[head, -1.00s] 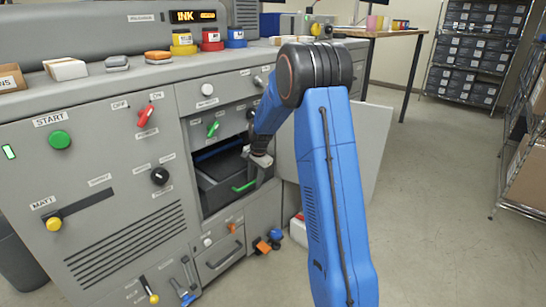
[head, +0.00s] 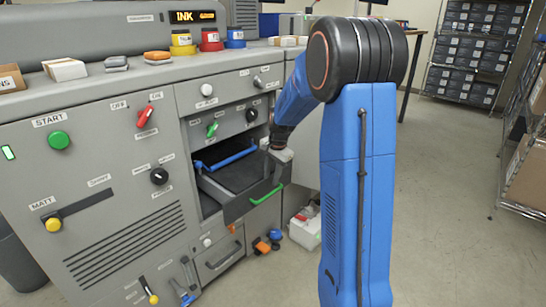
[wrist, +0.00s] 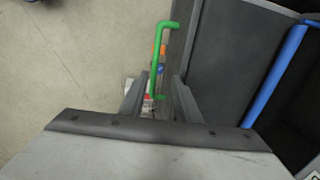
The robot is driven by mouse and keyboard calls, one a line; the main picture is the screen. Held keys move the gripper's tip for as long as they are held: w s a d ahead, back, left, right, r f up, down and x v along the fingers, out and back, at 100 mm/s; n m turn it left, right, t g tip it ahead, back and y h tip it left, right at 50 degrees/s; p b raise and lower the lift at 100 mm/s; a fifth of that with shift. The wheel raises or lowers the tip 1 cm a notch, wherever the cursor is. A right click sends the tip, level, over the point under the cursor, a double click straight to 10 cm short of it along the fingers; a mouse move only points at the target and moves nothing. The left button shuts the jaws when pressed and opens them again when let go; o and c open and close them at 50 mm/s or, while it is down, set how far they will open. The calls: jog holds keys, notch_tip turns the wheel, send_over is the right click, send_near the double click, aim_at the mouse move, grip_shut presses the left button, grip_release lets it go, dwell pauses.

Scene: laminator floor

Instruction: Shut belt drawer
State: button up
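The belt drawer (head: 245,205) is a dark grey tray standing out of the opening in the grey machine. Its green bar handle (head: 267,195) is on the front face, and a blue roller (head: 232,160) lies across the tray behind. In the wrist view the green handle (wrist: 157,60) runs between my fingers, with the drawer (wrist: 215,55) to the right and the blue roller (wrist: 277,75) beyond. My gripper (wrist: 161,76) is open, its fingers apart on either side of the handle with gaps visible. In the head view the gripper is at the drawer's right front corner, fingertips not clearly seen.
Below is a smaller closed drawer (head: 220,250). Orange and blue items (head: 265,244) and a white box (head: 305,228) lie on the floor beside the machine. Knobs and a red switch (head: 145,117) are on the panel. Open floor lies to the right.

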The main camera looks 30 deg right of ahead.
jog(key=s+a+r+n, duration=0.1)
jog(key=s+r, duration=0.1)
jog(key=r, duration=0.4)
jog(key=s+a+r, duration=0.1)
jog(key=s+r, duration=0.2)
jog(key=r, duration=0.3)
jog(key=shift+s+a+r+n, duration=0.2)
jog(key=shift+s+a+n, duration=0.05)
jog(key=shift+a+n, duration=0.15)
jog(key=shift+d, duration=0.1)
jog(key=m, duration=0.2)
send_near(271, 189)
jog(key=s+a+f, duration=0.2)
jog(key=f, duration=0.1)
jog(key=s+a+f, duration=0.1)
jog(key=f, duration=0.1)
jog(key=shift+s+a+f, duration=0.15)
jog(key=shift+s+a, duration=0.05)
jog(key=shift+a, duration=0.15)
grip_shut()
